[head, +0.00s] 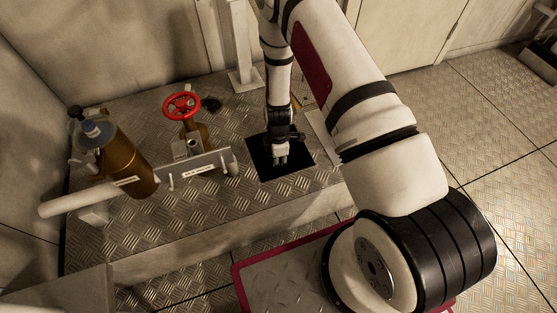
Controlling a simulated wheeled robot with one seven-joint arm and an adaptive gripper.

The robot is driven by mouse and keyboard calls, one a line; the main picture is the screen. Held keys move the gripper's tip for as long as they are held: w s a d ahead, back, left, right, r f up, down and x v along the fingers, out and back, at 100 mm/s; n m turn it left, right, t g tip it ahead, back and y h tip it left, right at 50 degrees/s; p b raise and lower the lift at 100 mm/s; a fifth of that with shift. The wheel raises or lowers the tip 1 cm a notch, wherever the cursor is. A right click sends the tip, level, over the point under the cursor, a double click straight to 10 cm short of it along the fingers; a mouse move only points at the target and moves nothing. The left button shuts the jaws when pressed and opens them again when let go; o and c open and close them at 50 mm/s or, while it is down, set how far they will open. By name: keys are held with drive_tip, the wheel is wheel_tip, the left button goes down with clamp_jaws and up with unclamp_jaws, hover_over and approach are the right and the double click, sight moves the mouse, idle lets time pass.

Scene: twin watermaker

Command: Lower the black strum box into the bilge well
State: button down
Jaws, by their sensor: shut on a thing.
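The bilge well (262,170) is a black square opening in the tread-plate platform, near the middle of the head view. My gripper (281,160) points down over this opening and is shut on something. The black strum box cannot be made out separately; it is dark against the dark well and partly hidden by the fingers. I cannot tell how deep the gripper or the box is relative to the rim.
Left of the well stand a red handwheel valve (182,106), a brass cylinder (124,160) and a pale pipe (75,200). A small black piece (211,104) lies behind. A pale plate (322,132) lies right of the well. A white post (241,50) rises behind.

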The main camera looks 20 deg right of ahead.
drive_tip(key=shift+f, duration=0.2)
drive_tip(key=c, duration=1.3)
unclamp_jaws()
drive_tip(key=r, duration=1.2)
drive_tip(key=shift+w, duration=0.2)
